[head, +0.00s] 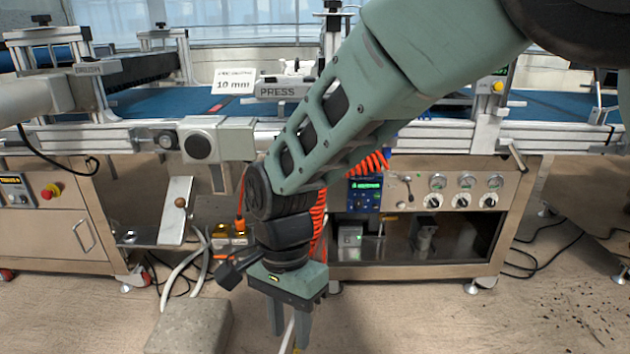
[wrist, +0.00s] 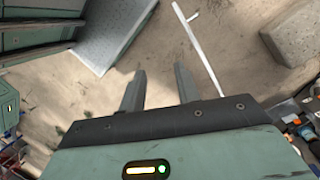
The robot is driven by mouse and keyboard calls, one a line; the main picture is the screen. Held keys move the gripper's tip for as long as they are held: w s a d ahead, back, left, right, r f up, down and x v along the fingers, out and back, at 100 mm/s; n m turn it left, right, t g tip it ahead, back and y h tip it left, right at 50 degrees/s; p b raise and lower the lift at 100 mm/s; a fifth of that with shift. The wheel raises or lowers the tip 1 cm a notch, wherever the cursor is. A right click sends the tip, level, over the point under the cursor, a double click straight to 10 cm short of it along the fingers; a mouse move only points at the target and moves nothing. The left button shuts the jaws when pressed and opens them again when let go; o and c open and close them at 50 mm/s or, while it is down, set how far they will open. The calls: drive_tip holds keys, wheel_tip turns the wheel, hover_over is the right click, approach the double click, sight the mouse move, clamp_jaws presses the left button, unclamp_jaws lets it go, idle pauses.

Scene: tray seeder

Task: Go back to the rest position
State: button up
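My gripper (head: 289,338) hangs pointing down at the bottom centre of the head view, in front of the machine and above the floor. In the wrist view its two fingers (wrist: 159,84) stand apart with bare floor between them, so it is open and empty. A thin white rod (wrist: 202,50) with a short bent end shows beyond the right finger in the wrist view. Part of a white rod also shows behind the fingers in the head view. I cannot tell its height exactly.
A grey block (head: 192,327) lies on the floor left of my gripper. Cables lie at both sides.

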drive_tip(key=s+d+r+n+t+y, duration=0.1)
drive_tip(key=s+d+r+n+t, duration=0.15)
drive_tip(key=s+d+n, duration=0.55)
drive_tip(key=s+d+r+n+t, duration=0.1)
drive_tip(key=s+d+r+n, duration=0.25)
drive_tip(key=d+n, duration=0.45)
wheel_tip(320, 180, up, 31)
drive_tip(key=d+m+p, duration=0.1)
drive_tip(key=d+p, duration=0.1)
drive_tip(key=p, duration=2.8)
drive_tip(key=shift+p, duration=0.4)
